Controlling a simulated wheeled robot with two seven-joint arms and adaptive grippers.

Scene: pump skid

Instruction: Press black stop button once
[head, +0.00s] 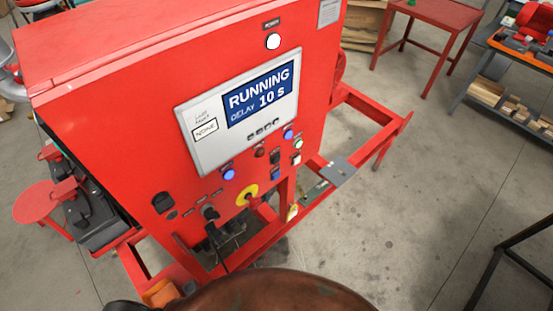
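The red control cabinet (110,130) stands left of centre in the head view, its front turned toward the right. Its grey display panel (205,150) has a screen (261,93) reading "RUNNING" and "DELAY 10 S". A small box on the panel reads "NONE". Below the panel is a cluster of small buttons. A black button (275,157) sits among them, between a dark red one (259,152) and a white one (297,144). Labels by the buttons are too small to read. I cannot make out either gripper; nothing visible touches the black button.
Blue lights (229,174) glow near the buttons, and a white power lamp (273,41) is lit. A yellow-ringed knob (247,194) and a dark handle (209,212) sit lower. A brown rounded surface (280,293) fills the bottom. Open floor (400,200) lies right.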

